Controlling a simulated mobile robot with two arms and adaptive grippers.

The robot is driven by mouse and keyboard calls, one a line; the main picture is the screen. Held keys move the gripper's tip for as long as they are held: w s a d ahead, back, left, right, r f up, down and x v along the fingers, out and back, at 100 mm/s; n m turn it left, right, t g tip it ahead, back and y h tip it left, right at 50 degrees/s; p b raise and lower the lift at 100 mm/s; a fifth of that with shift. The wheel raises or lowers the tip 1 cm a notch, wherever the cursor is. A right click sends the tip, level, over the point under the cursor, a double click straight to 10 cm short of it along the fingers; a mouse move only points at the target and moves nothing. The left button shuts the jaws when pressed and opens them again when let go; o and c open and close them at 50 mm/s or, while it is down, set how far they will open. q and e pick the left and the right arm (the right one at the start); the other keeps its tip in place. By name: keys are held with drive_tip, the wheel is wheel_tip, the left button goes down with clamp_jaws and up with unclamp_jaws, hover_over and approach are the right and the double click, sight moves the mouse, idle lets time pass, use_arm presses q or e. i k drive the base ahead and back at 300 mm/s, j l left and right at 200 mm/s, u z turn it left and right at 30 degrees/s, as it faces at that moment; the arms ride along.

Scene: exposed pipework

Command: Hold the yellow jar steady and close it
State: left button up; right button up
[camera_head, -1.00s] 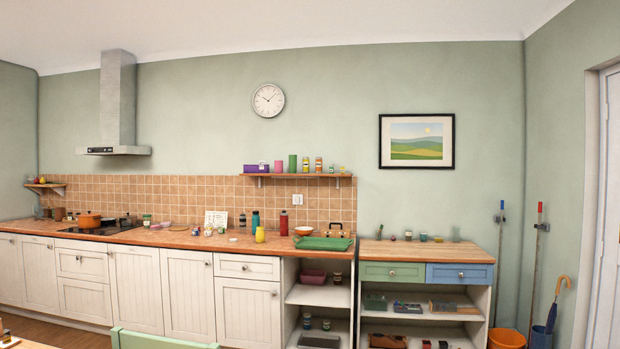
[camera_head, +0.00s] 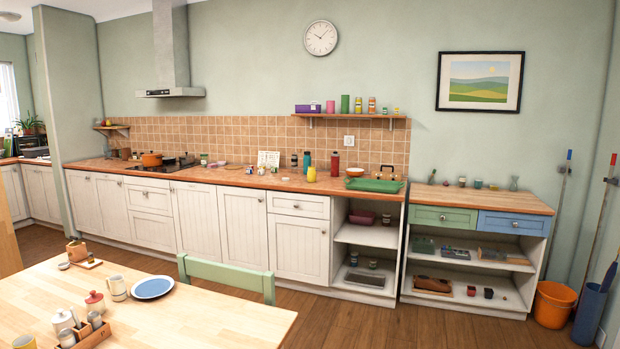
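A small yellow jar (camera_head: 311,174) stands upright on the wooden kitchen counter (camera_head: 240,180), in front of a teal bottle (camera_head: 307,160) and left of a red bottle (camera_head: 334,164). It is too small to tell whether a lid is on it. Neither of my grippers is in view.
A wooden table (camera_head: 215,305) with a blue plate (camera_head: 152,287), mug and pots fills the lower left. A green chair (camera_head: 228,275) stands between it and the counter. Open floor (camera_head: 360,325) lies at lower middle. A green tray (camera_head: 376,186) is right of the jar.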

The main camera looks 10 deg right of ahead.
sight(311, 172)
drive_tip(key=i+l+z, duration=0.5)
drive_tip(key=i, duration=0.3)
drive_tip(key=i+l+z, duration=0.35)
drive_tip(key=i+z, duration=0.15)
drive_tip(key=i, duration=0.35)
drive_tip(key=i+u, duration=0.15)
drive_tip(key=i, duration=0.4)
drive_tip(key=i+l+u, duration=0.1)
drive_tip(key=i, duration=0.45)
drive_tip(key=i+l+u, duration=0.15)
drive_tip(key=i, duration=0.4)
drive_tip(key=i+l+u, duration=0.15)
drive_tip(key=i, duration=0.35)
